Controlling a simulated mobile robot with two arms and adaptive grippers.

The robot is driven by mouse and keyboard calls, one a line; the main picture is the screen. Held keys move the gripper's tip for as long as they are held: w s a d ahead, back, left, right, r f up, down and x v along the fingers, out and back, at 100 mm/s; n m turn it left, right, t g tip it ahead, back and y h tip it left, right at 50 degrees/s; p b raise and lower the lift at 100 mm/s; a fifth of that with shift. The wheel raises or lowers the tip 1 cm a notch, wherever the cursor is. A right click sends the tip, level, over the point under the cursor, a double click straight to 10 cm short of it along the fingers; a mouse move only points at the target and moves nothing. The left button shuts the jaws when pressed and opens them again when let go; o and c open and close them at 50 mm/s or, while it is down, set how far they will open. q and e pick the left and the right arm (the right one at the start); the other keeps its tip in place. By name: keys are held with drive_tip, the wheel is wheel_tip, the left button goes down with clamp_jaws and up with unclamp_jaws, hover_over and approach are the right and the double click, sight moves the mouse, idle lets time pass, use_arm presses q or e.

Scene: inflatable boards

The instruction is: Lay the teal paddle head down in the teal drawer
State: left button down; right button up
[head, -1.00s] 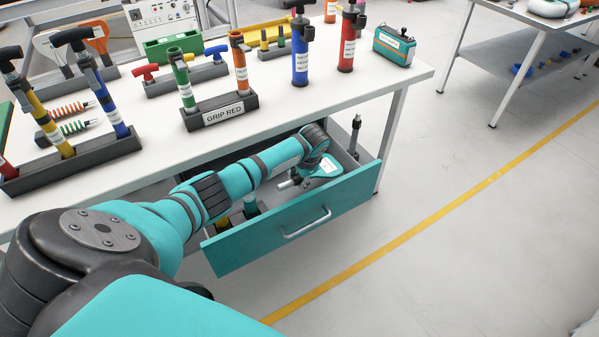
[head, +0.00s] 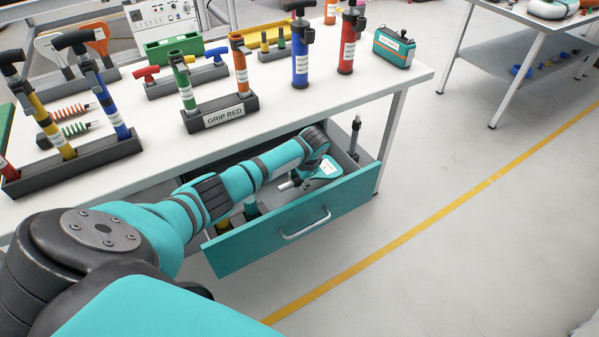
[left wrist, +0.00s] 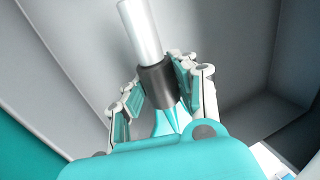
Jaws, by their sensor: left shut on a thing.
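The teal drawer (head: 290,226) is pulled out below the workbench, with a silver handle on its front. The teal paddle head (head: 330,168), with a white label, is inside the drawer's opening near its right part. My left gripper (head: 306,181) reaches down into the drawer and is shut on the paddle head. In the left wrist view the paddle's silver tube (left wrist: 140,30) and dark collar (left wrist: 157,85) stick out between the fingers. The grey drawer walls surround it there. I cannot tell whether the paddle touches the drawer floor. My right gripper is not in view.
A dark upright pump-like part (head: 355,135) stands in the drawer's back right corner. Yellow and green parts (head: 250,207) stand at its left, partly behind my arm. The white bench top (head: 300,105) above holds pumps, racks and a "GRIP RED" stand (head: 222,115).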

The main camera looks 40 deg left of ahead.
sight(298, 193)
use_arm(q)
drive_tip(key=shift+f+b, duration=0.4)
drive_tip(key=shift+f, duration=0.45)
idle(0.4)
drive_tip(key=shift+f+b, duration=0.95)
drive_tip(key=shift+f, duration=0.5)
drive_tip(key=c, duration=0.9)
unclamp_jaws()
drive_tip(key=shift+c, duration=0.2)
drive_tip(key=v, duration=1.2)
drive_tip(key=shift+s+r, duration=0.1)
